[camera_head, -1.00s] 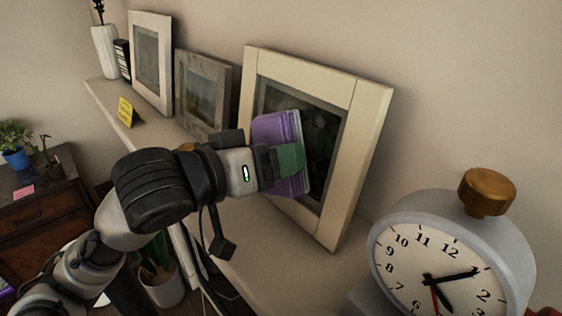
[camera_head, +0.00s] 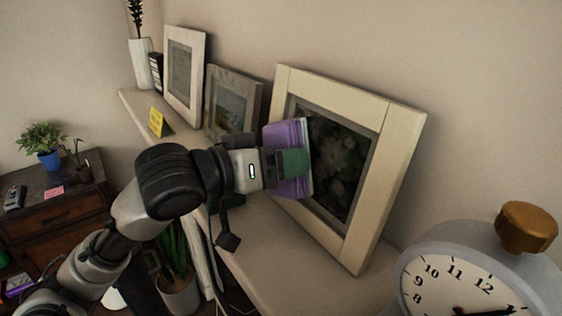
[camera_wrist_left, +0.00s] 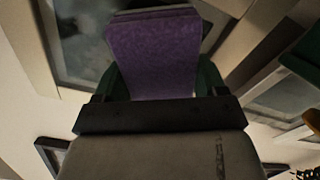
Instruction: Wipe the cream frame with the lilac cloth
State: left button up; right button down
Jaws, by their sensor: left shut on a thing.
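The cream frame (camera_head: 395,155) leans against the wall on the shelf, with a dark picture inside it. My left gripper (camera_head: 296,162) is shut on the folded lilac cloth (camera_head: 285,136) and holds it upright in front of the frame's left side. In the head view the cloth overlaps the left edge of the picture; I cannot tell whether it touches. In the left wrist view the cloth (camera_wrist_left: 153,52) stands between the green fingers, with the frame and its glass (camera_wrist_left: 88,40) behind it. My right gripper is not in view.
A large grey alarm clock (camera_head: 440,262) stands at the right front. Two smaller frames (camera_head: 184,75) (camera_head: 232,104), a yellow card (camera_head: 157,122) and a white vase (camera_head: 144,64) stand farther along the shelf. Bare shelf (camera_head: 275,240) lies below the cream frame. Potted plants stand lower left.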

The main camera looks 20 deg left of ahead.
pick_arm(q)
jog(key=v, duration=0.6)
dwell(0.3)
jog(key=b+v, duration=0.3)
jog(key=b, duration=0.1)
dwell(0.4)
jog(key=shift+d, duration=0.1)
dwell(0.9)
